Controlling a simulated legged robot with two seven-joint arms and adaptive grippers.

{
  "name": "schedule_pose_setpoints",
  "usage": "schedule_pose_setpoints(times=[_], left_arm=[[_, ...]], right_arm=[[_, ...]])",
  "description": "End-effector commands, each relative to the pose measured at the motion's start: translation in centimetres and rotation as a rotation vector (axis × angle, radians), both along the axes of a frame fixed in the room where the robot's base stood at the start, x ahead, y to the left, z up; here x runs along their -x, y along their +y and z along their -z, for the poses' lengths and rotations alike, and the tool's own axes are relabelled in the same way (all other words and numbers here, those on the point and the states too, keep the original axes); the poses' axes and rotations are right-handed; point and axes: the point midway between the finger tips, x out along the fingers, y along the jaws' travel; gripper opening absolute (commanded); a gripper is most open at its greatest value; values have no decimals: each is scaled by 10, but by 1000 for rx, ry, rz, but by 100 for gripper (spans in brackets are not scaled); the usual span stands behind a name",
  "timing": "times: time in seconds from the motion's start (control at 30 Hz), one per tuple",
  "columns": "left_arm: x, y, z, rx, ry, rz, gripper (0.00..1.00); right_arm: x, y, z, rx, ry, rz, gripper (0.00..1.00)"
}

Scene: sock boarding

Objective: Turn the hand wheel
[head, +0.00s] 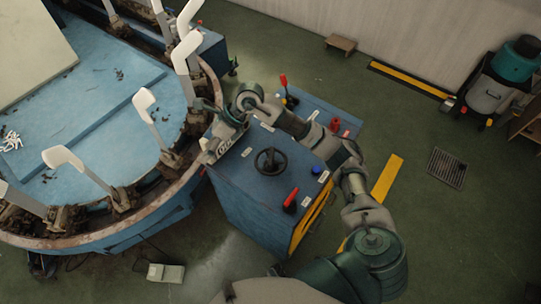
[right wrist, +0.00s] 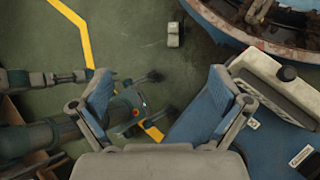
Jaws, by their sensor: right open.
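The hand wheel (head: 270,161) is dark, round and spoked, with a handle knob. It sits on the sloped top of a blue control cabinet (head: 240,205) in the head view. My right gripper (head: 204,105) is beyond the wheel, up and to its left, over the cabinet's far left corner, and apart from the wheel. In the right wrist view its two fingers (right wrist: 160,100) are spread wide with nothing between them. I cannot make out the wheel in that view. My left gripper does not show in the head view, and I cannot identify it in the wrist view.
The cabinet top also bears red levers (head: 290,199), a blue button (head: 317,170) and a red knob (head: 335,124). A round blue machine (head: 110,235) with white sock forms (head: 144,101) stands close on the left. Green floor lies open at right, around a drain grate (head: 447,168).

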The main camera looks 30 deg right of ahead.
Motion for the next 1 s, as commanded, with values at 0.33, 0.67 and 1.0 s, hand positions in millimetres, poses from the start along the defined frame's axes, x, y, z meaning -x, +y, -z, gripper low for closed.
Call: schedule_pose_setpoints(times=[0.33, 0.67, 1.0], left_arm=[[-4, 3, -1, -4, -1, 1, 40], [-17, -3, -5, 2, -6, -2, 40], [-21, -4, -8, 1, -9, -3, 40]], right_arm=[[12, -195, 22, 700, 151, 66, 100], [17, -210, 51, 757, 185, 71, 100], [18, -211, 130, 754, 184, 71, 100]])
